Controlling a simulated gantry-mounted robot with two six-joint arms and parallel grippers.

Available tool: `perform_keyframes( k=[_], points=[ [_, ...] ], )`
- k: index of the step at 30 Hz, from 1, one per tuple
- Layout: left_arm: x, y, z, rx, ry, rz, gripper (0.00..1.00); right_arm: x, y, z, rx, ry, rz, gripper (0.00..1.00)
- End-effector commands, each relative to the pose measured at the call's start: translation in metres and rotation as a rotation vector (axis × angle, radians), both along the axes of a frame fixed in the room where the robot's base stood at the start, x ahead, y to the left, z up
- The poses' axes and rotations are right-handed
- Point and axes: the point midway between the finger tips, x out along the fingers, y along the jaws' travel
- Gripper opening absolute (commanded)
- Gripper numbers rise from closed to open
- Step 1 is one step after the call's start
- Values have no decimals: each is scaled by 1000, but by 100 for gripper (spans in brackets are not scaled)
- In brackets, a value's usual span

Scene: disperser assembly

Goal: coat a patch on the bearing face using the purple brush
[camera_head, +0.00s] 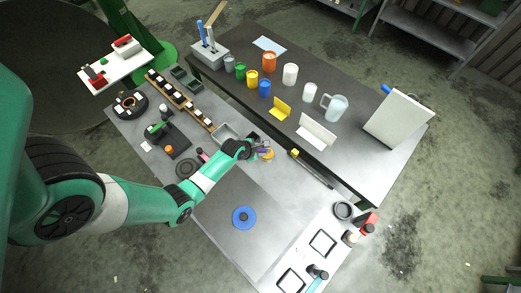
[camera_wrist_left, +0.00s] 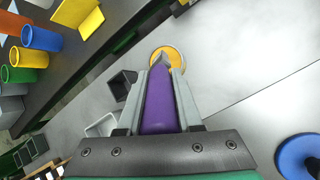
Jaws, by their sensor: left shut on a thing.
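My left gripper (camera_head: 258,152) is shut on the purple brush (camera_wrist_left: 158,102), seen lengthwise between its fingers in the left wrist view. The brush's grey tip is over or at the yellow-orange round dish (camera_wrist_left: 178,55); I cannot tell if they touch. In the head view the dish (camera_head: 268,156) sits just beyond the fingertips. A blue disc with a dark hub (camera_head: 243,217) lies flat on the grey table below and left of the gripper. It shows partly at the right edge of the left wrist view (camera_wrist_left: 292,158). I cannot tell for certain which part is the bearing face. My right gripper is out of view.
A grey tray (camera_head: 222,134) stands just left of the gripper. Coloured cups, a clear jug (camera_head: 333,108) and a yellow holder (camera_head: 280,108) stand on the dark bench behind. Square frames (camera_head: 322,243) lie at the lower right. The table around the blue disc is clear.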

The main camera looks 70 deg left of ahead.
Motion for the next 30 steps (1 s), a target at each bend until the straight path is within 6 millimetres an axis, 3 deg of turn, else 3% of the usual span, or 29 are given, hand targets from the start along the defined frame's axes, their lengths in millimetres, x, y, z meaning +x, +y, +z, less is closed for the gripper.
perform_keyframes(
  k=[30],
  points=[
    [0,0,-7,0,0,0,0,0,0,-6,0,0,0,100]
  ],
)
